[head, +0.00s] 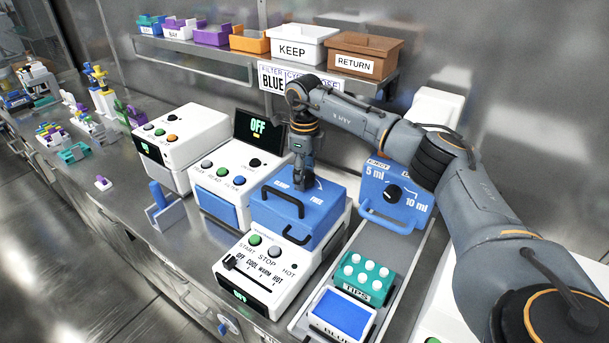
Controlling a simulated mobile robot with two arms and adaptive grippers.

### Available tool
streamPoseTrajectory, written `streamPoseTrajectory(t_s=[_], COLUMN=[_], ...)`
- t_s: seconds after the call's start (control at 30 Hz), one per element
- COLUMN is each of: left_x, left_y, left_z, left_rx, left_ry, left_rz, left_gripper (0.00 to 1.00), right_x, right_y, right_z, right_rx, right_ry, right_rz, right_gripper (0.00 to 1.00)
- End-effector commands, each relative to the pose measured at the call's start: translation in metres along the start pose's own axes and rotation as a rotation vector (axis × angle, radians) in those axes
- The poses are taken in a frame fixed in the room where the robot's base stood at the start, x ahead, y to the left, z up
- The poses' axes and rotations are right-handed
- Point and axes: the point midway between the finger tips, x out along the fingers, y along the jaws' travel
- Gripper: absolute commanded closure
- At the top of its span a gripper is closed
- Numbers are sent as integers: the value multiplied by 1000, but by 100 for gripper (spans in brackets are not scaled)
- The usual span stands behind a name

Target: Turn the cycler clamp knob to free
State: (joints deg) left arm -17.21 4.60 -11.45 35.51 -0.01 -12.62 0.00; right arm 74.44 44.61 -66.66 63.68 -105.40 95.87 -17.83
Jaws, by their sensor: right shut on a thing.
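The cycler (262,285) is a white box with a blue lid (325,210), START and STOP buttons and a slider on its front. The lid top carries CLAMP lettering on the left, FREE on the right and a white mark between them. My right gripper (302,186) points straight down onto the lid between these words, shut on the clamp knob. The gripper hides most of the knob, so I cannot tell which way it points. My left gripper is not in view.
A blue dose unit with a dial (394,193) stands right of the cycler. A green tips rack (362,278) and a blue-topped tray (342,312) lie in front of it. White instruments (228,182) stand to the left. A shelf with bins (301,46) is behind.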

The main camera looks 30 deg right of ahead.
Motion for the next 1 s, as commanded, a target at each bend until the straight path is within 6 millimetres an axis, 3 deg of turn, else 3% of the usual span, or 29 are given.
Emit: streamPoseTrajectory(t_s=[1.0], left_x=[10], left_y=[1], left_z=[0], left_rx=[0], left_ry=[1], left_rz=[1], left_gripper=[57], right_x=[2], right_y=[0], right_z=[0], right_rx=[-936], right_ry=[2], right_rz=[2], right_gripper=[80])
